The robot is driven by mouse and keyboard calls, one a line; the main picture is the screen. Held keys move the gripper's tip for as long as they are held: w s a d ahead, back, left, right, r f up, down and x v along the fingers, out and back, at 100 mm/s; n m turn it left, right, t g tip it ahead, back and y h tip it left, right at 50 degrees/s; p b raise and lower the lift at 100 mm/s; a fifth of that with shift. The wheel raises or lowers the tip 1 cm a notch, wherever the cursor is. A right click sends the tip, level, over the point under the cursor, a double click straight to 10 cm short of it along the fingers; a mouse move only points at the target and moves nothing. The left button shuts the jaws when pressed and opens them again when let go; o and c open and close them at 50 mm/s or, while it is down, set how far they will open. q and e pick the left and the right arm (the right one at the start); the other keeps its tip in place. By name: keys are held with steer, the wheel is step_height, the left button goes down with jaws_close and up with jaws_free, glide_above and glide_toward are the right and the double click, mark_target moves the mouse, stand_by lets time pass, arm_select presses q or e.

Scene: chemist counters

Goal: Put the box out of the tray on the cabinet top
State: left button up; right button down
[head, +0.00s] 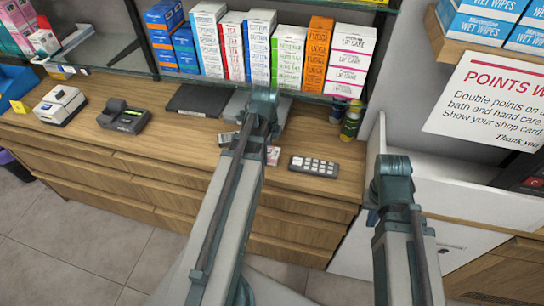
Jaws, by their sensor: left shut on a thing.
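My left arm reaches up the middle of the head view to a teal joint above the wooden counter (80,135); its fingers are hidden. My right arm ends in a teal joint lower right, and its fingers are hidden too. I cannot pick out the task's box, and nothing held is visible. A blue tray-like bin (12,84) is cut off at the left edge. A dark flat tray-like thing (198,99) lies at the counter's back. I cannot tell whether either is the tray, or which top is the cabinet top.
A white printer-like machine (60,104), a card terminal (123,117) and a keypad (314,166) stand on the counter. A bottle (351,122) stands near its right end. Several product boxes (290,55) fill the glass shelf above. A white sign (492,100) hangs at right.

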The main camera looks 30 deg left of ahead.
arm_select(q)
steer(key=shift+s+a, duration=0.1)
steer(key=shift+a, duration=0.1)
steer(key=shift+f, duration=0.2)
steer(key=o, duration=1.4)
steer(key=shift+r, duration=0.1)
steer(key=shift+d, duration=0.1)
steer(key=shift+r, duration=0.1)
step_height(320, 180, up, 12)
steer(key=p, duration=1.2)
